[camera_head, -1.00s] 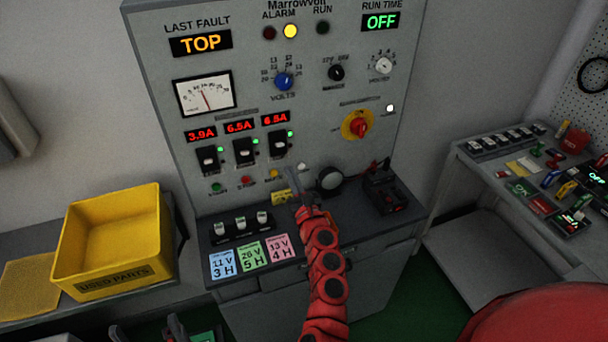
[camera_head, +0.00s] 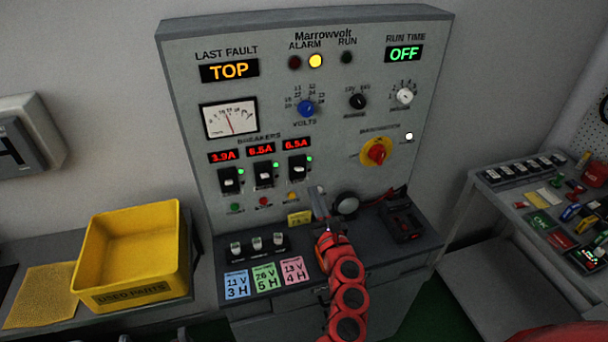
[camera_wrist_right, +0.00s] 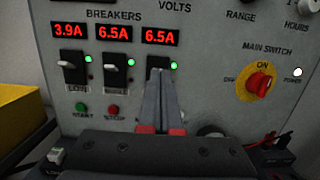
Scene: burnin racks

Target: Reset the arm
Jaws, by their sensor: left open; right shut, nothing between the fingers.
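My right arm (camera_head: 345,285) is red and reaches up from the bottom of the head view toward the grey Marrowvolt panel (camera_head: 215,160). Its gripper (camera_head: 318,194) is in front of the panel's lower part, beside a yellow label. In the right wrist view the gripper's grey fingers (camera_wrist_right: 160,75) are together and hold nothing. They overlap the third breaker (camera_wrist_right: 170,66) in that view; contact cannot be told. Only the tips of my left gripper (camera_head: 153,337) show at the bottom edge of the head view; it is open.
A yellow used-parts bin (camera_head: 135,295) stands on the left bench. Coloured cards (camera_head: 265,277) and a black switch block (camera_head: 258,246) lie on the panel's ledge. A black device (camera_head: 403,222) sits right of the gripper. A side bench (camera_head: 505,208) with small parts is at right.

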